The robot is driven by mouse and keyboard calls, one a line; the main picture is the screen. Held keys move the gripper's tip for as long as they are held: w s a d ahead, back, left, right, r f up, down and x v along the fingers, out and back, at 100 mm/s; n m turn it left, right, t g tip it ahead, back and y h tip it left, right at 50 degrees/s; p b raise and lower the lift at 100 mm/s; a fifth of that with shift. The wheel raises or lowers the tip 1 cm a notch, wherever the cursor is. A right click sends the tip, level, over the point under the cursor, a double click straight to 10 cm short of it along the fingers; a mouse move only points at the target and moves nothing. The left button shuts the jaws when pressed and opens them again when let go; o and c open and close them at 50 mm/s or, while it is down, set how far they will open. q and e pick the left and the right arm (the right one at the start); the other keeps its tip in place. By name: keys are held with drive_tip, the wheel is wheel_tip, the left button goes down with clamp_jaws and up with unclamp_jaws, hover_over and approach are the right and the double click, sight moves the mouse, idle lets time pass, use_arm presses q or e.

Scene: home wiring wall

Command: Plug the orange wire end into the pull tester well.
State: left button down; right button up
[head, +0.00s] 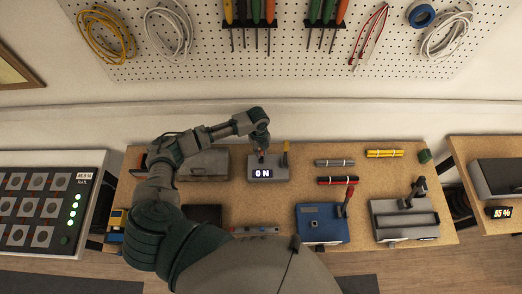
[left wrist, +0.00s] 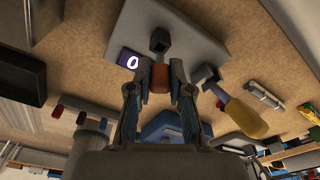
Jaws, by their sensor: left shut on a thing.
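The pull tester is a grey box (head: 282,175) on the workbench with a lit display reading "ON" and a yellow-handled lever (head: 285,147) at its right. In the left wrist view the tester (left wrist: 190,35) shows a dark square part (left wrist: 159,41), probably the well. My left gripper (head: 262,152) is above the tester. In the left wrist view the left gripper (left wrist: 159,80) is shut on the orange wire end (left wrist: 159,77), which lines up just below the dark part. I cannot tell whether they touch. My right gripper is out of view.
A blue box (head: 318,225) and a grey lever device (head: 405,220) stand at the front right. Black, red and yellow rods (head: 384,153) lie behind them. A grey case (head: 205,165) stands left of the tester. Pegboard tools (head: 250,12) hang above.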

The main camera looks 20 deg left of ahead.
use_arm(q)
drive_tip(key=shift+f+b, duration=0.75)
drive_tip(key=shift+f, duration=1)
drive_tip(key=c, duration=1)
unclamp_jaws()
drive_tip(key=shift+r, duration=0.1)
drive_tip(key=shift+r, duration=0.25)
drive_tip(key=r, duration=0.7)
drive_tip(key=a+r, duration=0.1)
drive_tip(key=r, duration=0.3)
drive_tip(key=shift+w+r, duration=0.1)
drive_tip(key=shift+w, duration=0.25)
